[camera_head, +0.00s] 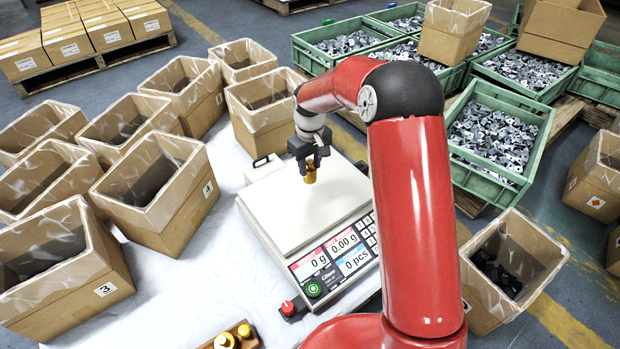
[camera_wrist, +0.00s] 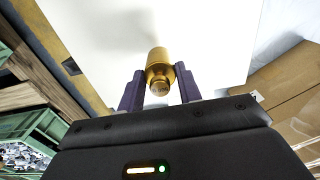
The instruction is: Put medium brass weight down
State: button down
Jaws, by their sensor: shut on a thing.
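The medium brass weight (camera_head: 310,173) is a small golden cylinder with a knob. My gripper (camera_head: 312,158) is shut on it over the pan of the counting scale (camera_head: 306,210). In the wrist view the weight (camera_wrist: 158,66) sits between the two dark fingers of my gripper (camera_wrist: 159,88), with the white scale pan (camera_wrist: 215,40) behind it. I cannot tell whether the weight's bottom touches the pan. The scale display (camera_head: 334,253) reads 0 g, 0.00 g and 0 pcs.
A wooden block (camera_head: 232,337) with other brass weights stands at the front edge of the view. Open cardboard boxes, one of them a lined box (camera_head: 262,110) behind the scale, crowd the left and back. Green crates (camera_head: 497,135) of metal parts stand at right. The pan is otherwise clear.

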aim_at(310, 176)
jog(key=shift+f+b, duration=0.4)
jog(key=shift+f, duration=2.1)
jog(key=shift+f, duration=0.2)
jog(key=c, duration=1)
grip_release()
jog(key=shift+o, duration=0.2)
notch_tip(310, 176, up, 12)
jog(key=shift+r+p, duration=0.25)
jog(key=shift+p, duration=0.75)
